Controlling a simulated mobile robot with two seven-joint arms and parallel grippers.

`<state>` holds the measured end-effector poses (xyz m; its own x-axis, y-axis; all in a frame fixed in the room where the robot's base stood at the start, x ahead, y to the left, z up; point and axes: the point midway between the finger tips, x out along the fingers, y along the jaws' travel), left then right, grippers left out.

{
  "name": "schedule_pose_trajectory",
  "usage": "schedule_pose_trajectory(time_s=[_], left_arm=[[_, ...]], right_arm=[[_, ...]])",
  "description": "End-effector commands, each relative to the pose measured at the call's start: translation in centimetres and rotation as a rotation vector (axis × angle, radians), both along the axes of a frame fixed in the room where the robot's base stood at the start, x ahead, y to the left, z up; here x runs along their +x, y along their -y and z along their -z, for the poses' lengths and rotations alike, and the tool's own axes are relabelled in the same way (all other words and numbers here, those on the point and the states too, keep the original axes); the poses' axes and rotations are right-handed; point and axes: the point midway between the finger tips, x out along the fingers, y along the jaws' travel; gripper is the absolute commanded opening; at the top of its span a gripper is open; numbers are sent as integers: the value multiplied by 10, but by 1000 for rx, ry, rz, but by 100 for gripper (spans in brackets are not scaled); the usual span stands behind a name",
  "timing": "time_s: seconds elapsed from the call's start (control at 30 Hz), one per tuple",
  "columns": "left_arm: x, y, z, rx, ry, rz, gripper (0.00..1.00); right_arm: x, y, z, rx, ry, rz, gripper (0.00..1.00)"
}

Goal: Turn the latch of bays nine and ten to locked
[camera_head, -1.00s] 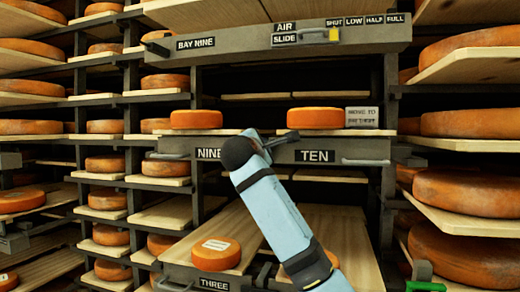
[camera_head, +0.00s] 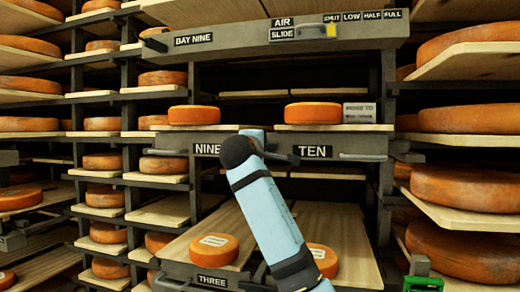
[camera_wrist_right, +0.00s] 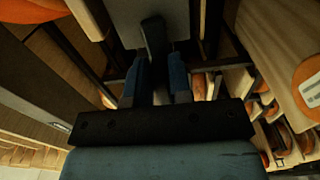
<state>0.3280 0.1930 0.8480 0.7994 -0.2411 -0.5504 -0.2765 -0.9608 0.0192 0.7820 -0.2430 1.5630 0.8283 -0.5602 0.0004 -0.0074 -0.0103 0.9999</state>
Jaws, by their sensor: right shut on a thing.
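The dark latch (camera_head: 285,158) is on the grey front rail between the NINE label (camera_head: 207,149) and the TEN label (camera_head: 312,152). Its visible end points right and slightly down in the head view. My right arm reaches up from below and hides the rest of the latch and most of the gripper there. In the right wrist view, my right gripper (camera_wrist_right: 156,78) is shut, with the dark latch bar (camera_wrist_right: 154,38) between its blue fingers. My left gripper is not in view.
Orange cheese wheels (camera_head: 193,114) (camera_head: 313,112) sit on the boards above the rail, with a grey sign (camera_head: 359,112) beside the right one. Below, the board over THREE (camera_head: 212,281) carries a labelled wheel (camera_head: 214,248). Loaded racks stand on both sides.

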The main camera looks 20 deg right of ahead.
Motion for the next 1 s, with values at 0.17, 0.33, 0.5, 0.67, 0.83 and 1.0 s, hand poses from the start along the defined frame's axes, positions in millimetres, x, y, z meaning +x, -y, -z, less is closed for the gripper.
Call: schedule_pose_trajectory(time_s=[0.17,0.33,0.5,0.67,0.83,1.0], left_arm=[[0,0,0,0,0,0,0],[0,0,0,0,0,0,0],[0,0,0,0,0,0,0],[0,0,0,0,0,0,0],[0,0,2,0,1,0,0],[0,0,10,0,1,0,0]], right_arm=[[0,0,1,4,1,-1,0],[0,0,1,4,1,-1,0],[0,0,1,4,0,-1,45],[0,0,1,3,1,-1,45],[-4,-4,1,2,0,-1,45],[-27,-19,3,4,4,-4,45]])
